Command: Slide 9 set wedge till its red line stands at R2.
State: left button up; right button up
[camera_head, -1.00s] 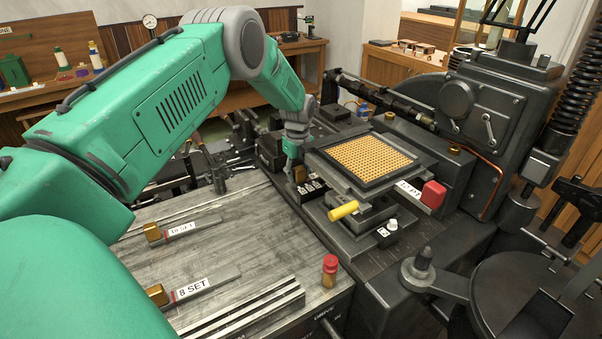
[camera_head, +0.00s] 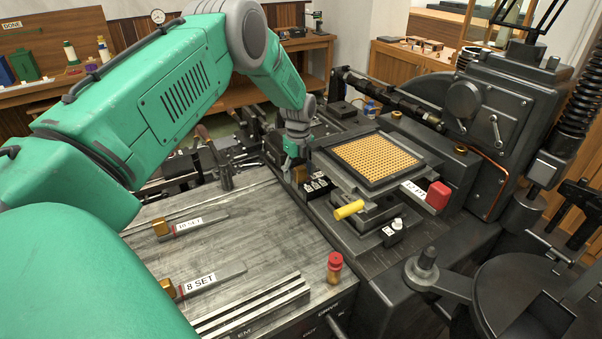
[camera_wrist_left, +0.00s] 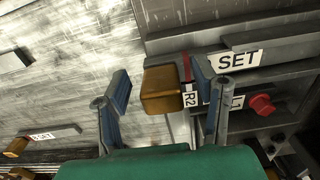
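My left gripper (camera_head: 296,160) reaches down at the left edge of the machine. In the left wrist view its two blue fingers (camera_wrist_left: 162,88) are apart, one on each side of the brass block (camera_wrist_left: 160,90) of a wedge with a SET label (camera_wrist_left: 237,62); the number is hidden. A gap shows between the left finger and the block; contact on the right is unclear. The wedge's red line (camera_wrist_left: 187,68) lies between the block and the right finger, roughly in line with the R2 tag (camera_wrist_left: 190,99). An L1 tag (camera_wrist_left: 237,102) is farther right. My right gripper is out of view.
Two other wedges, one marked 8 SET (camera_head: 199,282), lie on the metal table (camera_head: 270,240). A red-topped peg (camera_head: 335,265) stands near its front right edge. The matrix frame (camera_head: 375,160), yellow handle (camera_head: 349,209) and red knob (camera_head: 438,195) are right of the gripper.

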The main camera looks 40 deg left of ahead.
pick_arm(q)
jog(key=shift+r, duration=0.1)
notch_tip(320, 180, up, 12)
jog(key=shift+a+f, duration=0.1)
jog(key=shift+f, duration=0.15)
dwell(0.4)
jog(key=shift+f, duration=0.1)
